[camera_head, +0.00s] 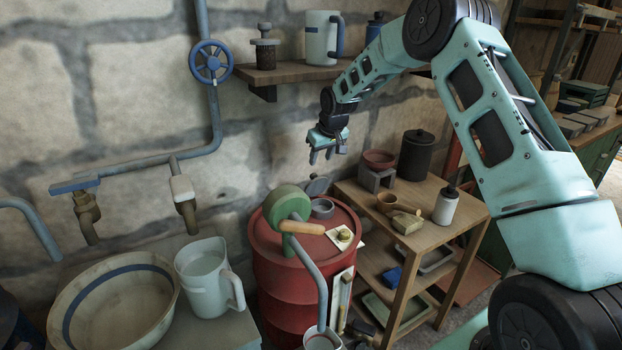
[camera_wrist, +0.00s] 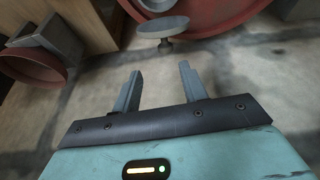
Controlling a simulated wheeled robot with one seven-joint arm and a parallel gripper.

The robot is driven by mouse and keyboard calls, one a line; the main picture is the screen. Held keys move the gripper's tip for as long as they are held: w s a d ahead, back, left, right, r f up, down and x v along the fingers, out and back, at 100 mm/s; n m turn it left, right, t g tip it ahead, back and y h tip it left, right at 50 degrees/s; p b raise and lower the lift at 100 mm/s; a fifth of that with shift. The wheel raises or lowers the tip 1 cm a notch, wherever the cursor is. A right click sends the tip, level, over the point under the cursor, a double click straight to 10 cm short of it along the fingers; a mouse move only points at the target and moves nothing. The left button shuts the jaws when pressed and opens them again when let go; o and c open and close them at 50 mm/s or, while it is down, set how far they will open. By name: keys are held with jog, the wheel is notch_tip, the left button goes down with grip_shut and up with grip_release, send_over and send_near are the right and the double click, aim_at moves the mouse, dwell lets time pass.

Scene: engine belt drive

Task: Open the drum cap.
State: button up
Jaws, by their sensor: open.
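The red drum (camera_head: 290,268) stands against the wall; part of it shows at the top of the wrist view (camera_wrist: 220,25). A grey round disc (camera_head: 318,186) is at the drum's back edge. In the wrist view the grey disc (camera_wrist: 163,27) has a short stem below it. A short grey cylinder (camera_head: 322,208) is on the drum top. I cannot tell for certain which one is the cap. My gripper (camera_head: 328,154) is open and empty, above and behind the drum, apart from both. In the wrist view its fingers (camera_wrist: 161,72) point toward the disc.
A green pump (camera_head: 287,203) with a wooden handle and bent pipe stands on the drum. A wooden shelf unit (camera_head: 425,240) stands right, bearing a red bowl (camera_head: 380,158) and dark canister (camera_head: 416,154). A wall shelf (camera_head: 290,73) is above.

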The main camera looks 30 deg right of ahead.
aim_at(314, 174)
jog(key=shift+s+a+r+m, duration=0.1)
jog(key=shift+s+a+m, duration=0.05)
jog(key=shift+a+m, duration=0.2)
jog(key=shift+a, duration=0.1)
jog(key=shift+p+x, duration=0.55)
jog(key=shift+x, duration=3.1)
jog(key=shift+s, duration=0.1)
grip_shut()
